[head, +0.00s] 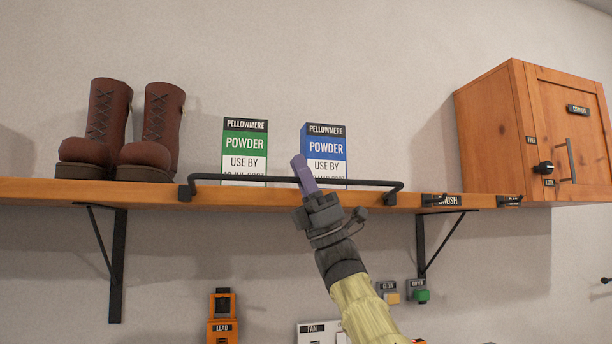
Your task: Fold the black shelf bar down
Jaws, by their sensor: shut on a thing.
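The black shelf bar (240,177) runs along the front edge of the wooden shelf (60,190), raised a little above it and joined to the shelf by a bracket at each end. My gripper (303,175) is at the bar, right of its middle, with a purple finger rising in front of the bar. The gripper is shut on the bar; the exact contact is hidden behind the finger. My arm reaches up from below the shelf.
A green powder box (245,143) and a blue powder box (326,142) stand behind the bar. Brown boots (150,135) stand at left, a wooden cabinet (490,130) at right. Black brackets (115,270) support the shelf. Below are an orange LEAD device (222,318) and small switches (418,291).

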